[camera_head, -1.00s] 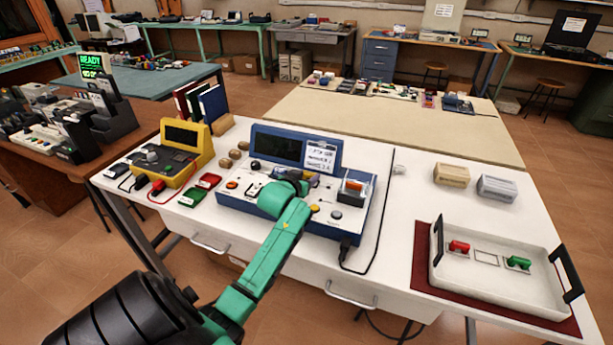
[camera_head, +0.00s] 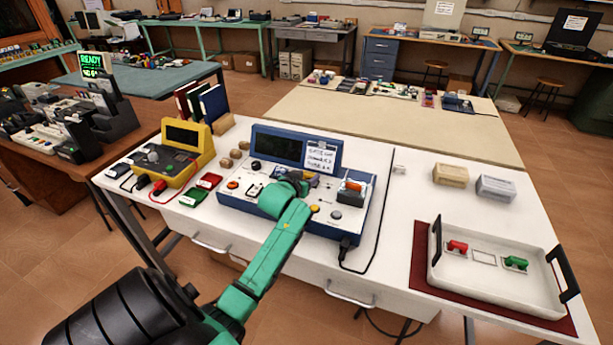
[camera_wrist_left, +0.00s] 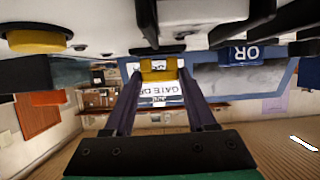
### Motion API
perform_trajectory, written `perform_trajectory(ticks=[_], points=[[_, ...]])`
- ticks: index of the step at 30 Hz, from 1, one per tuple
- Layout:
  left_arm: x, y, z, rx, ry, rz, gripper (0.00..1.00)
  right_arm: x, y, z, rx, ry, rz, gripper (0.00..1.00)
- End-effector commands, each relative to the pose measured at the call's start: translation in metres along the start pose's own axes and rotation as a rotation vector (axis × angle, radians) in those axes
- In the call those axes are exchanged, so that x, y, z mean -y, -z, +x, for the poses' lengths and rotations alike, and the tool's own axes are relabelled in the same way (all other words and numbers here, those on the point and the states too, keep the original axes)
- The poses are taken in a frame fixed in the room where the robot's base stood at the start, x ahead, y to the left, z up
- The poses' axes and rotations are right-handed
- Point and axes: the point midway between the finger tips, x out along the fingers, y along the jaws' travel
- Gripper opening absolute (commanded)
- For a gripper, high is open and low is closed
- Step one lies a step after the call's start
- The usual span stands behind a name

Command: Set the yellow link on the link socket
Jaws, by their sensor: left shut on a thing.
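My left gripper (camera_head: 303,186) reaches over the panel of the blue device (camera_head: 262,208), its arm coming in from the lower left. In the left wrist view its two fingers (camera_wrist_left: 160,85) are shut on the yellow link (camera_wrist_left: 158,70), close to the device's panel. The link socket cannot be made out; the gripper covers that part of the panel in the head view. Whether the link touches the panel cannot be told. My right gripper is not in view.
An orange-topped part (camera_head: 353,186) stands on the device's right side. A white card (camera_head: 321,156) is on its screen housing. A tray (camera_head: 490,295) at the right holds a red link (camera_head: 457,246) and a green link (camera_head: 515,263). A yellow meter (camera_head: 187,142) stands left.

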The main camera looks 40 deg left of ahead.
Motion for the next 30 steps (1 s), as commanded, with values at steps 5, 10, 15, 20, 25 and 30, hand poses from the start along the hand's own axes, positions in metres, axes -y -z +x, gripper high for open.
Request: perform_trajectory(ticks=[5,10,15,20,25,30], points=[[0.0,-0.001,0.0,0.0,0.0,0.0,0.04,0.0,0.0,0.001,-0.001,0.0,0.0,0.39],[0.0,-0.004,0.002,0.0,0.0,0.0,0.04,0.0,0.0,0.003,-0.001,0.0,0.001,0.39],[0.0,-0.007,0.003,0.0,0.0,0.0,0.04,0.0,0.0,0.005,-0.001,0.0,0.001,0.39],[0.0,-0.01,0.004,0.0,0.0,0.0,0.04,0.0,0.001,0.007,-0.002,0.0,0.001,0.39],[0.0,-0.01,0.004,0.0,0.0,0.0,0.69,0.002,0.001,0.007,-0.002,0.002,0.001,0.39],[0.0,-0.01,0.004,0.0,0.0,0.0,0.69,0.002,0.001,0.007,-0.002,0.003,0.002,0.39]])
